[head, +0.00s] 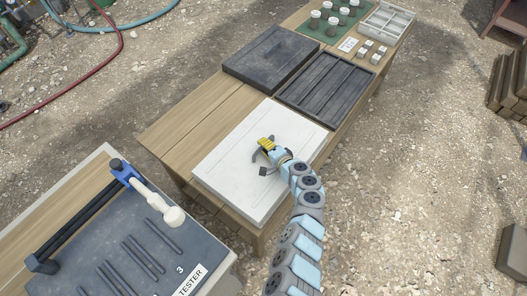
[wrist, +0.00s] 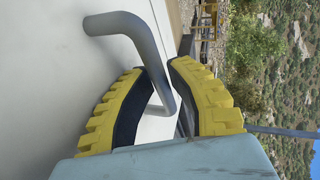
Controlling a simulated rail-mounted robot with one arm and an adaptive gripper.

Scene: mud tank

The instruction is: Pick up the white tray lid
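The white tray lid (head: 232,160) is a flat white slab on the near part of the wooden table. Its grey metal handle (wrist: 128,24) is a bent bar that rises from the white surface in the wrist view. My gripper (head: 264,152) is over the middle of the lid. In the wrist view its two yellow-backed fingers (wrist: 158,68) curve inward, one on each side of the handle bar, and their tips appear closed against it. The lid looks level; any gap beneath it cannot be made out. My arm hides part of its right side.
A dark closed tray (head: 268,56) and a dark ribbed tray (head: 330,88) lie behind the lid. White-capped jars (head: 332,22) and a compartment box (head: 388,20) stand at the far end. A tester table (head: 150,255) is at the lower left. Bare wood (head: 185,125) shows left of the lid.

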